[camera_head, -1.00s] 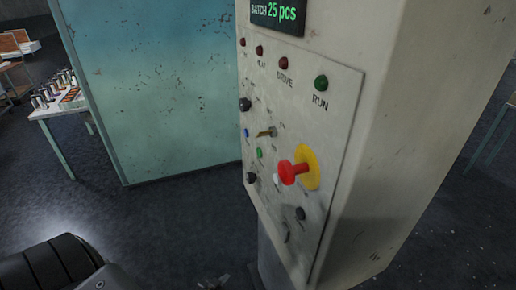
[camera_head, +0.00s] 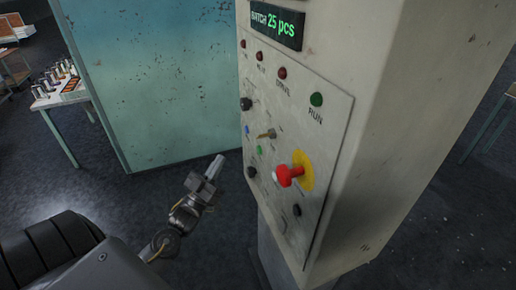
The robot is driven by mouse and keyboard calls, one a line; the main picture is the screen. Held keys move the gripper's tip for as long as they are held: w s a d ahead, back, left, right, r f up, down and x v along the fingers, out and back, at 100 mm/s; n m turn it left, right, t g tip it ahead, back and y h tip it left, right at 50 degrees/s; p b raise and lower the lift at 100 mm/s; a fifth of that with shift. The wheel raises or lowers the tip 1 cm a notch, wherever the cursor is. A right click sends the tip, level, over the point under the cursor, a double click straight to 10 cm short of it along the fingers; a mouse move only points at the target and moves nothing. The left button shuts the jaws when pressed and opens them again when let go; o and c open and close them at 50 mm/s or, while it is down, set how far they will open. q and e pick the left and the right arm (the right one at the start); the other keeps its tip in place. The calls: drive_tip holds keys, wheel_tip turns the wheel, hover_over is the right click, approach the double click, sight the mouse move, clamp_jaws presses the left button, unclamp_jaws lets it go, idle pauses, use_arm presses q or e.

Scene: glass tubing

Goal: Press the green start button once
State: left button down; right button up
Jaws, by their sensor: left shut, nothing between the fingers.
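The green start button (camera_head: 259,150) is a small green cap on the control panel (camera_head: 325,130) of a beige cabinet. It sits left of the red mushroom button (camera_head: 285,176) on its yellow plate. My left gripper (camera_head: 217,163) is shut and empty, its fingertips pointing up and right toward the panel. In the picture it is left of and slightly below the green button, apart from the panel. My right gripper is not in view.
A brass selector switch (camera_head: 266,134), a blue button (camera_head: 248,130), a white button (camera_head: 275,175) and black knobs (camera_head: 246,104) surround the green button. A green RUN lamp (camera_head: 316,99) sits higher. A teal cabinet (camera_head: 150,80) stands behind; a table (camera_head: 62,99) is at left.

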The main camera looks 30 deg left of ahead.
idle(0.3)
use_arm(q)
drive_tip(key=w+d+b, duration=0.1)
drive_tip(key=w+d, duration=0.4)
drive_tip(key=w, duration=0.2)
drive_tip(key=shift+w, duration=0.15)
drive_tip(key=shift+w+d, duration=0.1)
idle(2.2)
drive_tip(key=shift+w+d, duration=0.15)
drive_tip(key=shift+w, duration=0.1)
drive_tip(key=shift+w+d, duration=0.2)
drive_tip(key=shift+w, duration=0.05)
idle(0.7)
drive_tip(key=shift+s, duration=0.1)
idle(0.3)
drive_tip(key=shift+s+a, duration=0.4)
drive_tip(key=shift+s, duration=0.15)
drive_tip(key=shift+s+a+p, duration=0.25)
drive_tip(key=shift+s+a, duration=0.5)
drive_tip(key=shift+s, duration=0.3)
drive_tip(key=shift+s+a+p, duration=0.25)
drive_tip(key=shift+s+a, duration=0.45)
drive_tip(key=shift+s, duration=0.3)
